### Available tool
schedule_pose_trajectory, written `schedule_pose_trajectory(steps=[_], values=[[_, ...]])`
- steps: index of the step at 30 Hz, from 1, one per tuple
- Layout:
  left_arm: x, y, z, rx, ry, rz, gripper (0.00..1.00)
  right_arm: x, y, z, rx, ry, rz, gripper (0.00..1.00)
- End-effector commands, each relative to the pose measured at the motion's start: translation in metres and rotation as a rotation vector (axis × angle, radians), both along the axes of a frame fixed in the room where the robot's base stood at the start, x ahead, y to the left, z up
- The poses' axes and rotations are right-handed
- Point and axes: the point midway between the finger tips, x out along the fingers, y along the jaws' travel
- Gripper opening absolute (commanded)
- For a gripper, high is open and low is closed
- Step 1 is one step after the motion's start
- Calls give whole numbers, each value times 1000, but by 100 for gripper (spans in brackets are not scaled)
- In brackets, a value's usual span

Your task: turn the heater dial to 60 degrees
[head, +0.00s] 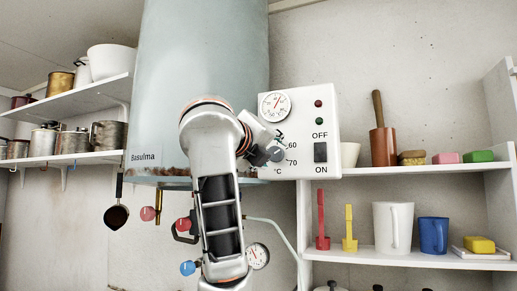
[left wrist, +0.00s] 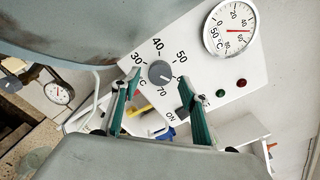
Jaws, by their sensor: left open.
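The heater dial is a dark grey round knob (left wrist: 160,73) on the white control panel (left wrist: 235,75). In the left wrist view 30, 40, 50 and 70 are readable around it; the 60 mark is hidden there by a finger. A pale mark on the knob seems to point toward the lower right, but its exact reading is unclear. In the head view the knob (head: 276,154) is partly covered by my gripper, with 60 and 70 visible beside it. My left gripper (left wrist: 159,82) is open, its fingertips on either side of the knob; contact cannot be told. My right gripper is out of view.
The panel also has a round gauge (head: 275,105), red and green lamps, and a dark ON/OFF switch (head: 320,152). The pale heater tank (head: 205,60) stands behind my arm. Shelves with pots (head: 75,98) are left; shelves with cups (head: 393,226) are right.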

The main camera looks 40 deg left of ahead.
Motion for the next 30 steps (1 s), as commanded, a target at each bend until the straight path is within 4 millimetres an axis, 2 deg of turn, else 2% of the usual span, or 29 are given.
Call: schedule_pose_trajectory(steps=[6,15,22,30], values=[[-37,-11,1,-2,-6,-6,44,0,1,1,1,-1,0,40],[-77,-20,2,-2,-7,-5,44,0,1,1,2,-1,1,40],[-93,-23,2,-1,-8,-1,44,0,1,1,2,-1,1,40],[-100,-24,0,0,-1,1,44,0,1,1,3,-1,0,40]])
